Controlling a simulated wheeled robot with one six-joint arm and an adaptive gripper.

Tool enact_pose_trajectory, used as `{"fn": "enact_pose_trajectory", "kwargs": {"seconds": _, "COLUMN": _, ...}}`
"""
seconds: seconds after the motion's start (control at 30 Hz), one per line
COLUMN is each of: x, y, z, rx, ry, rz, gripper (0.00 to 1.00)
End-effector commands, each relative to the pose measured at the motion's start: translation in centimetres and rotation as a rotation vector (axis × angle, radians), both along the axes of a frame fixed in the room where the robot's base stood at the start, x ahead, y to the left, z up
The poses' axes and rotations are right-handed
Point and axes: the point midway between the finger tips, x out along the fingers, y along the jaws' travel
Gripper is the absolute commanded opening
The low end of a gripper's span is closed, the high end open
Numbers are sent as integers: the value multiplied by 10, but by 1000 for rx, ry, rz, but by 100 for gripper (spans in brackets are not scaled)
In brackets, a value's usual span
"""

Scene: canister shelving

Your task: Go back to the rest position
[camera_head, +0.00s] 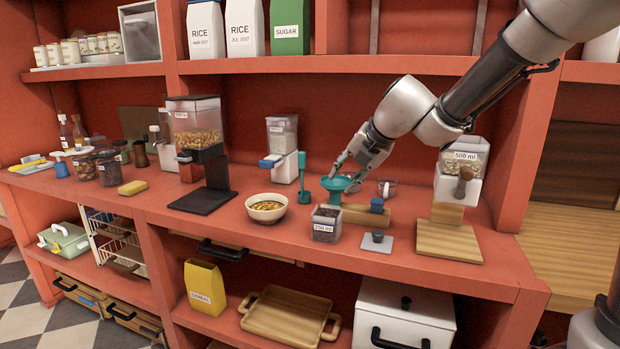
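My gripper (347,172) is at the end of my arm, which reaches in from the upper right over the counter. Its fingers are at the teal funnel (336,184), which stands near the wooden block on the counter. The fingers look slightly apart, but the small view does not show whether they touch or hold the funnel. The rest position itself is not marked in this view.
The orange counter (240,222) holds a bowl (267,208), a clear 250 ml canister (326,223), a cereal dispenser (197,128) and a 500 ml dispenser (460,170). An upper shelf (330,66) runs close behind my arm. Bare counter lies left of the bowl.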

Motion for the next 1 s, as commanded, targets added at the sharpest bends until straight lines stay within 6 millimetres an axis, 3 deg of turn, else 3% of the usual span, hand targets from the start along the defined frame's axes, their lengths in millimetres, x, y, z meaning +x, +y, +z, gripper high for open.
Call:
{"fn": "enact_pose_trajectory", "kwargs": {"seconds": 0.27, "x": 25, "y": -46, "z": 65, "rx": 167, "ry": -113, "rz": -313, "gripper": 36}}
{"fn": "enact_pose_trajectory", "kwargs": {"seconds": 0.43, "x": 28, "y": -109, "z": 117, "rx": 331, "ry": -192, "rz": -633, "gripper": 36}}
{"fn": "enact_pose_trajectory", "kwargs": {"seconds": 0.53, "x": 12, "y": -171, "z": 146, "rx": 473, "ry": -227, "rz": -910, "gripper": 36}}
{"fn": "enact_pose_trajectory", "kwargs": {"seconds": 0.63, "x": -31, "y": -242, "z": 158, "rx": 651, "ry": -218, "rz": -1252, "gripper": 36}}
{"fn": "enact_pose_trajectory", "kwargs": {"seconds": 0.7, "x": -73, "y": -282, "z": 149, "rx": 778, "ry": -168, "rz": -1494, "gripper": 36}}
{"fn": "enact_pose_trajectory", "kwargs": {"seconds": 0.77, "x": -114, "y": -306, "z": 133, "rx": 879, "ry": -95, "rz": -1690, "gripper": 36}}
{"fn": "enact_pose_trajectory", "kwargs": {"seconds": 0.87, "x": -180, "y": -318, "z": 96, "rx": 1027, "ry": 83, "rz": -1967, "gripper": 36}}
{"fn": "enact_pose_trajectory", "kwargs": {"seconds": 0.9, "x": -203, "y": -315, "z": 82, "rx": 1075, "ry": 164, "rz": -2054, "gripper": 36}}
{"fn": "enact_pose_trajectory", "kwargs": {"seconds": 1.0, "x": -247, "y": -297, "z": 54, "rx": 1156, "ry": 362, "rz": -2208, "gripper": 36}}
